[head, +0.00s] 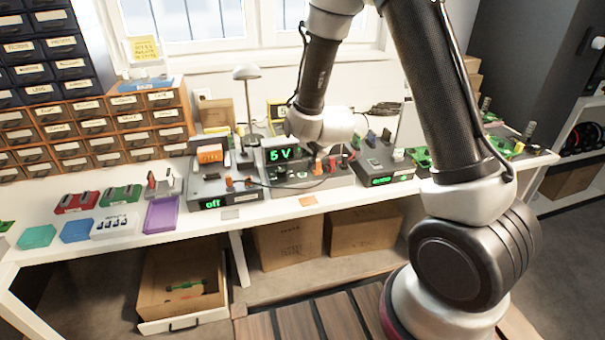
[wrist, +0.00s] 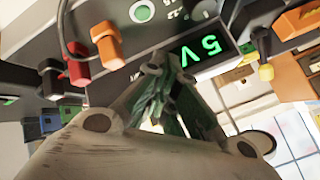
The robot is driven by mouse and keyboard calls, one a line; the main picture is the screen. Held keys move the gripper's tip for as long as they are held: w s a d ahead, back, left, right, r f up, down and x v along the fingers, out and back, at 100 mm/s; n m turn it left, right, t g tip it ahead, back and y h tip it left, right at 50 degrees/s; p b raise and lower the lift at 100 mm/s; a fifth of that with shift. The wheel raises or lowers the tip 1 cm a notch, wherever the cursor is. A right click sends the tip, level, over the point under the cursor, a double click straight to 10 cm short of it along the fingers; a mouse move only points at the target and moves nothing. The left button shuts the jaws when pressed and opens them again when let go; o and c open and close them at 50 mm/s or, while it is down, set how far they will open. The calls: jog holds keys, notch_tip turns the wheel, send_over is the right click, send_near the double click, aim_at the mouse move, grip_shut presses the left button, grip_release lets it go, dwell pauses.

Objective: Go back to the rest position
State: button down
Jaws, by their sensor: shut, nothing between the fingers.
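My gripper is in the wrist view (wrist: 160,78), its fingers drawn together with nothing between them. Its tips are close to a device with a green "5 V" display (wrist: 203,48). In the head view my arm reaches over the bench, and its pale wrist is in front of the same "5 V" device (head: 280,155). The fingers are mostly hidden there. I cannot tell whether they touch the device.
Orange (wrist: 105,45) and red (wrist: 77,70) plugs stand close to the fingers. A device reading "off" (head: 212,204) stands left and another lit device (head: 383,181) right. A desk lamp (head: 246,73) rises behind. Small coloured trays (head: 160,215) lie at the bench's left.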

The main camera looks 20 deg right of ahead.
notch_tip(320, 180, up, 2)
jog(key=shift+r, duration=0.1)
dwell(0.4)
jog(key=s+d+n+g, duration=0.1)
jog(key=s+n+g, duration=0.55)
jog(key=s, duration=0.85)
jog(key=s+d+r+t, duration=0.1)
jog(key=s+d+r, duration=0.5)
jog(key=s+r, duration=0.3)
jog(key=s+d+r+n+h, duration=0.1)
jog(key=s+d+r, duration=0.6)
jog(key=s+r, duration=0.3)
notch_tip(320, 180, up, 2)
jog(key=shift+r+t, duration=0.2)
jog(key=shift+t, duration=0.15)
